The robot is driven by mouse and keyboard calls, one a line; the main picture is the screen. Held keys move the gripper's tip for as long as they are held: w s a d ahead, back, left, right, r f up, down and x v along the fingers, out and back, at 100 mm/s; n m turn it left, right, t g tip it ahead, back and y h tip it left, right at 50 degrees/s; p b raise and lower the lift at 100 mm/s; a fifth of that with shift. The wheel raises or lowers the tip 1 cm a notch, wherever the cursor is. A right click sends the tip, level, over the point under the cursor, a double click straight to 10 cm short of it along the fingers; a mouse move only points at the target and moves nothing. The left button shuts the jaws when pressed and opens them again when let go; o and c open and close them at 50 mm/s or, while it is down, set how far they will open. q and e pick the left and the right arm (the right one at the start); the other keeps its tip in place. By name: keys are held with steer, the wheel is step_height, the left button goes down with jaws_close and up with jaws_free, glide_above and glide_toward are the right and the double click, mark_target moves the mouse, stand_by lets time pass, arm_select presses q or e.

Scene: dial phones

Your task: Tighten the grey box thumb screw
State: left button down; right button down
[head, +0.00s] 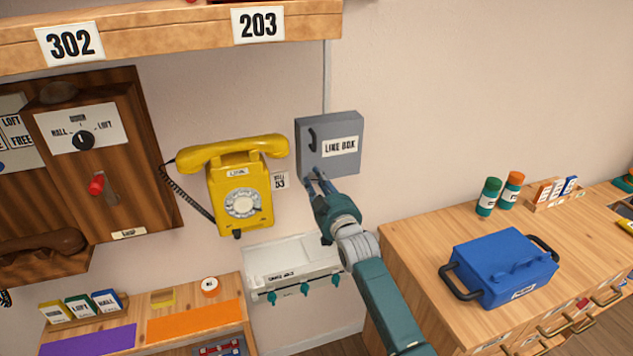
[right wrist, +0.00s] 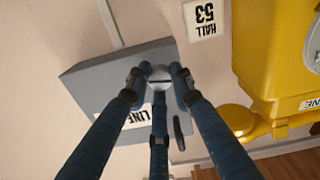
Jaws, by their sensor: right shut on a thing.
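The grey line box (head: 345,130) hangs on the wall, with a "LINE BOX" label and a small dark handle on its front. My right gripper (head: 318,180) is at the box's lower edge in the head view. In the right wrist view the grey box (right wrist: 95,80) shows upside down, and the round, slotted metal thumb screw (right wrist: 160,78) sits on it. My right gripper's fingers (right wrist: 158,85) are shut on the screw from both sides, with a third finger below it. In the head view the screw is hidden behind the fingers. My left gripper is not in view.
A yellow dial phone (head: 240,185) hangs just left of the box, with a "HALL 53" tag (head: 280,182) between them. A white rack with teal hooks (head: 295,270) is below. A wooden cabinet (head: 410,235) with a blue case (head: 500,265) stands right. The wall right of the box is clear.

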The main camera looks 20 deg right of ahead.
steer(key=m, duration=0.4)
steer(key=shift+m, duration=0.3)
steer(key=m, duration=0.3)
steer(key=shift+m, duration=0.4)
steer(key=m, duration=0.3)
steer(key=shift+m, duration=2.1)
steer(key=c, duration=1.5)
jaws_free()
